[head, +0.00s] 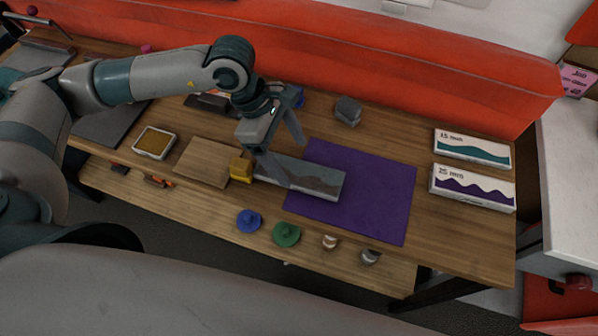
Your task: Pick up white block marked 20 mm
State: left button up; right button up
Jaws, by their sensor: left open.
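A white block (320,179) with a grey-brown wavy band lies partly on a purple mat (385,200); its left end reaches off the mat's left edge. Its label is not readable from here, partly hidden by my gripper. My left gripper (293,164) is open above the left part of this block, fingers pointing down, one on the near side and one on the far side. Whether the fingers touch it I cannot tell. Two other white blocks stand at the right: one marked 15 mm (472,148) with a teal band, one marked 25 mm (472,188) with a purple band. My right gripper is not in view.
A yellow block (241,168) sits close to the white block's left end, beside a wooden board (206,162). A grey object (348,111) is behind the mat. Blue (249,221) and green (287,234) knobbed pieces line the front edge. A red-orange backing runs behind.

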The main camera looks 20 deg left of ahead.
aim_at(299, 173)
pick_arm(q)
jog(key=p+x, duration=0.2)
jog(key=x, duration=0.1)
jog(key=shift+s+f, duration=0.2)
jog(key=shift+f, duration=0.1)
jog(key=shift+d+f, duration=0.15)
jog(key=shift+f, duration=0.5)
jog(key=c, duration=1.2)
